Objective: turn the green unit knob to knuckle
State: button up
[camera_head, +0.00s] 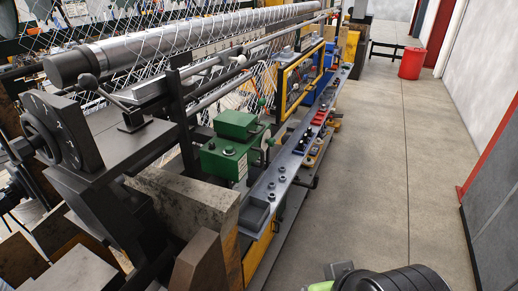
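The green unit (226,154) is a green metal box on the machine, near the middle of the picture. A smaller green box (236,124) sits on top of it. Its front has small dark round parts (228,151) and a white label (242,167); the markings are too small to read. I cannot tell which part is the knob or how it is set. A grey disc and thin levers (266,148) stand at its right side. My gripper is not visible; dark and light-green parts of my own body show at the bottom edge.
A long grey rail (281,180) with bolts and small red, yellow and blue parts runs along the machine's front. The concrete floor (390,160) is clear; a red bucket (411,63) stands far back.

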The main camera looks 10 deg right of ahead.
aim_at(271, 141)
jog(key=i+l+u, duration=0.35)
jog(key=l+u, duration=0.2)
jog(key=u, duration=0.15)
jog(key=i+l+u, duration=0.2)
jog(key=l+u, duration=0.15)
jog(key=i+l+u, duration=0.1)
jog(key=l+u, duration=0.6)
jog(key=l, duration=0.2)
